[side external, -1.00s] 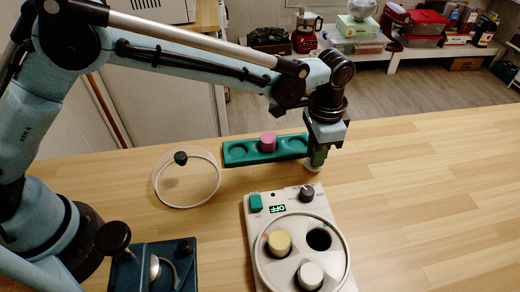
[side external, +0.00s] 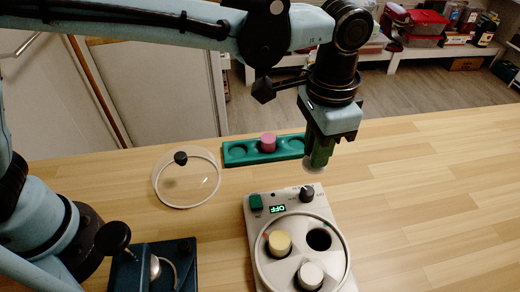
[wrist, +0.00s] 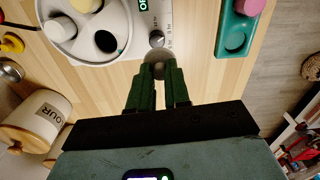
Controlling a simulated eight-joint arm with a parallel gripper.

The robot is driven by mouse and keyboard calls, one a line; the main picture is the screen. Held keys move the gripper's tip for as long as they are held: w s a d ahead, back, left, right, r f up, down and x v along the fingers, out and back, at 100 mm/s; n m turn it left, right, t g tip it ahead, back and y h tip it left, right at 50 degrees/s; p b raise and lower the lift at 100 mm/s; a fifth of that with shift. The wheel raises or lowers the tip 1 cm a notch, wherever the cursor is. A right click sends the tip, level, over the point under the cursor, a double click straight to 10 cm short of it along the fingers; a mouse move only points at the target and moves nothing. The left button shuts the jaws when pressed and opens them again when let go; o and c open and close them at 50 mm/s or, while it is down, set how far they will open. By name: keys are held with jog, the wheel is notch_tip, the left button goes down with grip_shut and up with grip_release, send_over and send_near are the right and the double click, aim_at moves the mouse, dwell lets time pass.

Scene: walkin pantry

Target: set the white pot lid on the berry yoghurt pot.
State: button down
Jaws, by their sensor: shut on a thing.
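My gripper (side external: 317,160) is shut on a small pale round thing, which looks like the white pot lid (side external: 314,169); the fingers partly hide it. In the wrist view the lid (wrist: 158,66) shows greyish between the green fingertips (wrist: 158,75). It is held above the counter, just behind the appliance's dark knob. A pink pot (side external: 268,142), apparently the berry yoghurt pot, stands upright in the middle recess of the green tray (side external: 292,147), left of my gripper. In the wrist view this pot (wrist: 251,6) is cut off at the top right.
A pale appliance (side external: 258,232) holds a yellow pot (side external: 279,243), a white pot (side external: 310,275) and an empty dark hole (side external: 319,239). A clear lid (side external: 187,180) with a black knob lies left. A blue device (side external: 128,272) stands front left. The right counter (side external: 440,190) is clear.

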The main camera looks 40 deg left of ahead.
jog(key=w+a+r+n, duration=0.1)
jog(key=w+a+n, duration=0.5)
jog(key=a, duration=0.8)
jog(key=shift+m, duration=0.5)
jog(key=shift+w+f, duration=0.2)
jog(key=shift+f, duration=0.8)
jog(key=shift+w+f, duration=0.15)
jog(key=shift+f, duration=0.85)
jog(key=shift+w+f, duration=0.2)
jog(key=shift+f, duration=0.8)
jog(key=shift+f, duration=0.5)
jog(key=c, duration=1)
grip_release()
jog(key=shift+o, duration=0.3)
jog(key=o, duration=0.4)
jog(key=shift+r, duration=0.15)
jog(key=shift+r, duration=3.4)
